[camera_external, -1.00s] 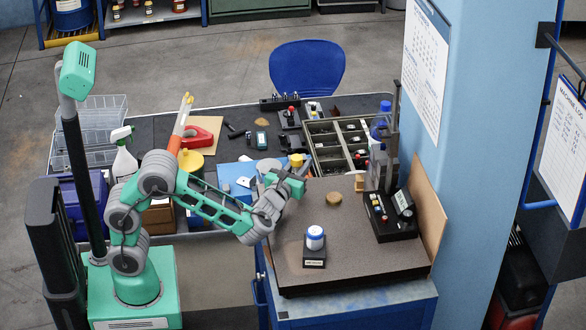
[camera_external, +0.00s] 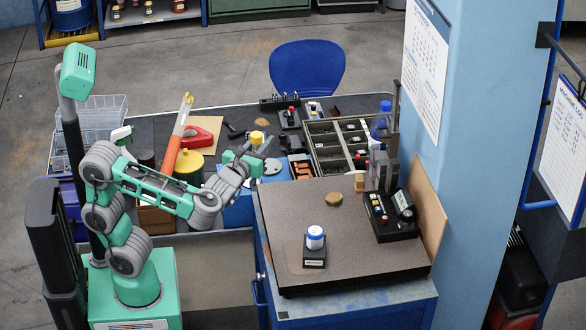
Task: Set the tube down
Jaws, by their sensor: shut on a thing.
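My gripper (camera_external: 248,157) is over the blue surface (camera_external: 238,207) left of the grey-brown work top. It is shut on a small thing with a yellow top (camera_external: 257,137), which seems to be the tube. The yellow top shows just above the fingers. The lower part of the tube is hidden by the fingers or too small to make out. I cannot tell whether it touches anything below.
Orange parts (camera_external: 300,167) lie right of my gripper, beside a compartment tray (camera_external: 311,128). A yellow can (camera_external: 188,167) stands to the left.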

